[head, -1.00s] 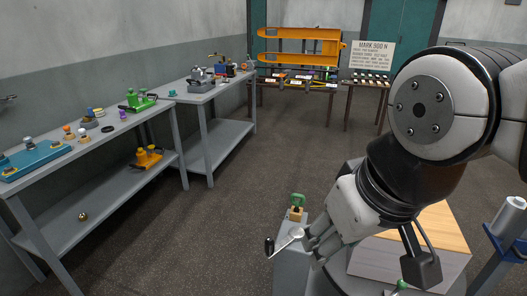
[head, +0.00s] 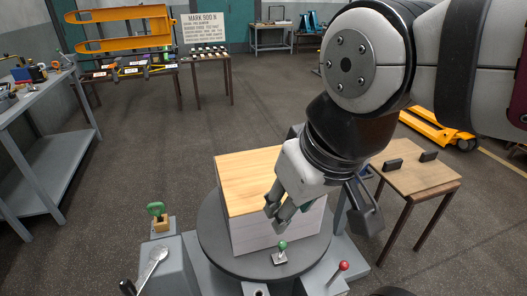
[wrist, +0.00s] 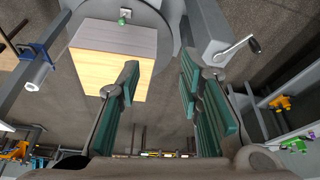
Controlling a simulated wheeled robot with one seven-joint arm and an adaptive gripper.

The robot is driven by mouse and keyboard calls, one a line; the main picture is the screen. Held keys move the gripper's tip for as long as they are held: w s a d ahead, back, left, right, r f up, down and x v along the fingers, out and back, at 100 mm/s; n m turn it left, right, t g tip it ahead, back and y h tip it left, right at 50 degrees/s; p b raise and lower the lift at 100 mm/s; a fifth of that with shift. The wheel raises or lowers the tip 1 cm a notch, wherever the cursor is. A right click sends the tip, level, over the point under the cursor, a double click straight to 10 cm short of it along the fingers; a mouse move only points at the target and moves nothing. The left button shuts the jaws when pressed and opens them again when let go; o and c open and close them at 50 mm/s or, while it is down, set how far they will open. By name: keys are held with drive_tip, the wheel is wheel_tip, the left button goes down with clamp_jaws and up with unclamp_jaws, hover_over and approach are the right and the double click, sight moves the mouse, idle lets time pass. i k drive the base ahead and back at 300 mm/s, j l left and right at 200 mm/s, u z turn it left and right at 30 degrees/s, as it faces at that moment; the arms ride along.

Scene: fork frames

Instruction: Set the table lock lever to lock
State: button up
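A small lever with a green knob (head: 282,246) stands on a light plate on the dark round table (head: 222,252), in front of the wood-topped block (head: 245,180). A lever with a red knob (head: 343,266) stands at the front right of the base. I cannot tell from markings which is the table lock lever. My gripper (head: 277,212) is in front of the block, above and apart from the green-knobbed lever. The wrist view shows my gripper (wrist: 165,88) with fingers apart and nothing between them; the green knob (wrist: 123,21) is at the top.
A crank (head: 152,268) with a black handle is on the grey housing at front left. A green-handled piece (head: 156,210) stands behind it. A small wooden table (head: 418,178) with dark blocks is at right.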

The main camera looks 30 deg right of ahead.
sight(344, 266)
drive_tip(key=z, duration=1.1)
drive_tip(key=k+l+u, duration=0.1)
drive_tip(key=k, duration=0.3)
drive_tip(key=l, duration=0.1)
